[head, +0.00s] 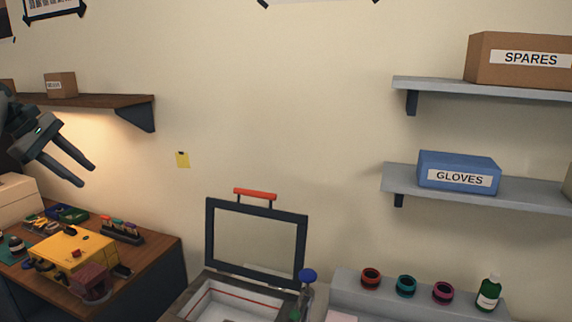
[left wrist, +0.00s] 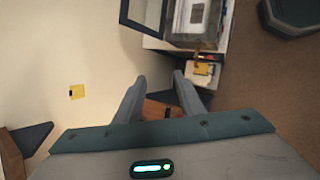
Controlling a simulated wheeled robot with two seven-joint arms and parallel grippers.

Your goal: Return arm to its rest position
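My left gripper (head: 82,172) is raised in the air at the left of the head view, in front of the wall and above the wooden bench. Its two fingers are apart with nothing between them. In the left wrist view the same gripper (left wrist: 159,88) shows its fingers spread, with only a bit of brown wooden surface far behind the gap. My right gripper is in neither view.
A wooden shelf (head: 110,101) is close beside the left gripper. Below are a cluttered bench (head: 158,254) with a yellow box (head: 75,248) and an open framed case (head: 208,245). Grey shelves (head: 400,178) hang at right.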

